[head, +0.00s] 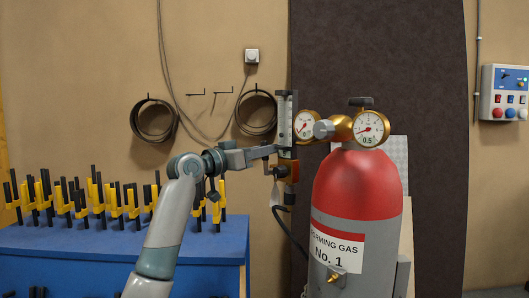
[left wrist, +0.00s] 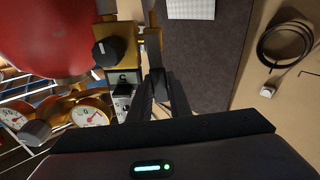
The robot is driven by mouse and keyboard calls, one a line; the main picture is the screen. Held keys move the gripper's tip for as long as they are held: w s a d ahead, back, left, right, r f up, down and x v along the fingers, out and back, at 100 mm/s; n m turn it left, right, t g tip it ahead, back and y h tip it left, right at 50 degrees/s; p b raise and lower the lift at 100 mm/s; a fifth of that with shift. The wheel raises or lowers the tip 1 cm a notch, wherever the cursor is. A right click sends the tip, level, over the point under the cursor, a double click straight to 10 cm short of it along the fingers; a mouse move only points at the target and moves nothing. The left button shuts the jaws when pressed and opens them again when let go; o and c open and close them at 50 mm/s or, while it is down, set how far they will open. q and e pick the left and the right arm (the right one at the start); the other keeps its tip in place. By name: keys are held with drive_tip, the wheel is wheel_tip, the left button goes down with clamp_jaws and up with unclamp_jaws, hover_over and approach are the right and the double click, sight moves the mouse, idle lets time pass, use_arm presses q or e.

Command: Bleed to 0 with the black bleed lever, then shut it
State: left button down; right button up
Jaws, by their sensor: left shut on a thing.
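My left gripper (head: 274,162) reaches in from the left to the brass valve block (head: 287,172) below the clear flow tube (head: 285,120). In the left wrist view its dark fingers (left wrist: 158,82) are closed together beside the brass block (left wrist: 116,45). The black bleed lever appears to be between them, mostly hidden by the fingers. A black knob (left wrist: 104,52) stands on the brass block, clear of the fingers. Two round dials show: a left gauge (head: 305,126) and a right gauge (head: 369,129) marked 0.5. Their exact readings are too small to tell. My right gripper is out of view.
A red-topped forming gas cylinder (head: 357,190) stands right of the valve block. A dark hose hangs below the block. A blue bench (head: 120,245) with yellow and black racks is at left. Coiled cables (head: 153,119) hang on the wall. A control box (head: 504,93) is at far right.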

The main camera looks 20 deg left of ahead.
use_arm(q)
drive_tip(key=c, duration=1.6)
unclamp_jaws()
drive_tip(key=shift+c, duration=0.2)
drive_tip(key=shift+w+a+f, duration=0.1)
